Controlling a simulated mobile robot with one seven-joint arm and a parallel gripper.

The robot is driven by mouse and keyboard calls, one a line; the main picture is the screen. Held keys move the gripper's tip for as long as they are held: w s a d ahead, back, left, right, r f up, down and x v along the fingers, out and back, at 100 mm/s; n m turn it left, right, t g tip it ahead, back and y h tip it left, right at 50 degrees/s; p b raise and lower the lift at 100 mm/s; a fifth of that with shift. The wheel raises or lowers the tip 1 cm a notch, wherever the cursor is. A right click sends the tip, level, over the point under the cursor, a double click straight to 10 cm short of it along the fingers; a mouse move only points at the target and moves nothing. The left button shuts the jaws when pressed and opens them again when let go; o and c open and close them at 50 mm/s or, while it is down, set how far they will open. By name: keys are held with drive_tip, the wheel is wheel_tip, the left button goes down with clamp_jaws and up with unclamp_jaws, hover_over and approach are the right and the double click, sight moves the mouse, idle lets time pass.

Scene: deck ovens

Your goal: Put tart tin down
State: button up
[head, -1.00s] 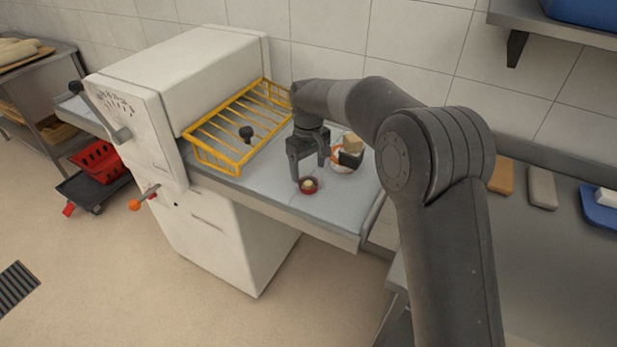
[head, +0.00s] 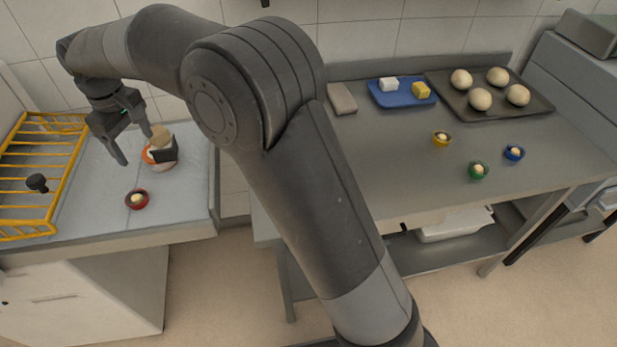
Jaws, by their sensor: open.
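A small red tart tin (head: 137,200) with a pale filling sits upright on the light grey worktop (head: 105,215) at the left, beside the yellow rack. My gripper (head: 137,148) is open and empty above and behind the red tin, apart from it. Yellow (head: 442,139), green (head: 478,170) and blue (head: 514,153) tins, also with pale filling, stand on the steel table (head: 400,170) at the right.
A yellow wire rack (head: 60,190) with a black knob lies left of the red tin. An orange-and-white dish with a dark block (head: 163,152) stands close behind my gripper. A blue tray (head: 400,97) and a dark tray of dough balls (head: 530,105) sit at the back of the table.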

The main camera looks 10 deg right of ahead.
drive_tip(key=s+d+r+m+t, duration=0.1)
drive_tip(key=s+d+r+m, duration=0.15)
drive_tip(key=d, duration=0.65)
drive_tip(key=s+d+r+m+t, duration=0.1)
drive_tip(key=s+d+r+m, duration=0.2)
drive_tip(key=d, duration=0.5)
drive_tip(key=s+d+r+m+t, duration=0.15)
drive_tip(key=d+r, duration=0.25)
drive_tip(key=d, duration=0.5)
drive_tip(key=s+d+f+m, duration=0.2)
drive_tip(key=s+d, duration=0.5)
drive_tip(key=s, duration=0.1)
drive_tip(key=s+d+f+m+t, duration=0.1)
drive_tip(key=s+d+f+m, duration=0.2)
drive_tip(key=s+d, duration=0.5)
drive_tip(key=shift+s+f, duration=0.2)
drive_tip(key=shift+s, duration=0.6)
drive_tip(key=shift+t, duration=0.25)
